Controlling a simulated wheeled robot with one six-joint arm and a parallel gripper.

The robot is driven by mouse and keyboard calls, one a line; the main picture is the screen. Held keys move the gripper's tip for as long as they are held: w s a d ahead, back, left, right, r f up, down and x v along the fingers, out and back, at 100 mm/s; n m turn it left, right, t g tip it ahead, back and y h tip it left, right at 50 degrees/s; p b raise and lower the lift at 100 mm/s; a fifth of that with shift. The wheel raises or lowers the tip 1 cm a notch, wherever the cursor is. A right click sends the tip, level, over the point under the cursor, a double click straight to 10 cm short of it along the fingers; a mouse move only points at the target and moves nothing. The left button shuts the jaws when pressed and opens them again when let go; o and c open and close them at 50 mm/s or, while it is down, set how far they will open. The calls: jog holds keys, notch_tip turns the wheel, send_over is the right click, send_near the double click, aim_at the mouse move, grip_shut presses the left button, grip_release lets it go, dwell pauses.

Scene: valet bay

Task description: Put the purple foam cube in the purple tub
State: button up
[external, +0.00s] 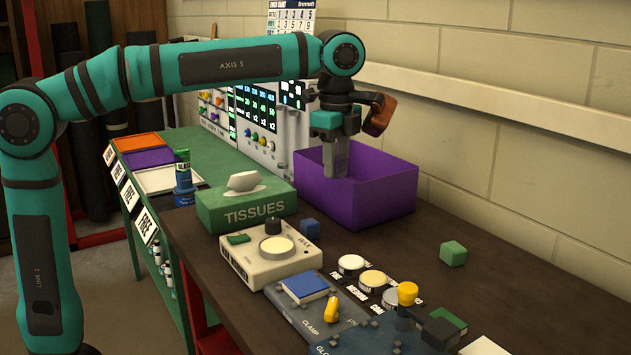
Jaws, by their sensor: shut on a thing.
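The purple tub (375,203) stands on the dark bench against the wall, open at the top. My gripper (336,172) points down into the tub at its left part, with its fingertips at or below the rim. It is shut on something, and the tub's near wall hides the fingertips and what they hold. The purple foam cube is not visible anywhere on the bench; the held thing fits it, but I cannot see its colour.
A green tissue box (246,207) stands left of the tub. A white dial box (270,256) and a clamp plate (318,305) are nearer. A control panel (255,115) stands behind.

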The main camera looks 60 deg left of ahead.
jog(key=w+a+n, duration=0.5)
jog(key=w+n, duration=0.3)
jog(key=n, duration=0.8)
jog(key=w+a+n, duration=0.6)
jog(key=w+n, duration=0.3)
jog(key=n, duration=0.7)
jog(key=f, duration=1.5)
jog(key=shift+s+d+f, duration=0.1)
jog(key=shift+s+f, duration=0.05)
jog(key=shift+s, duration=0.1)
jog(key=o, duration=0.9)
jog(key=shift+f, duration=0.1)
jog(key=shift+o, duration=0.2)
notch_tip(320, 180, up, 12)
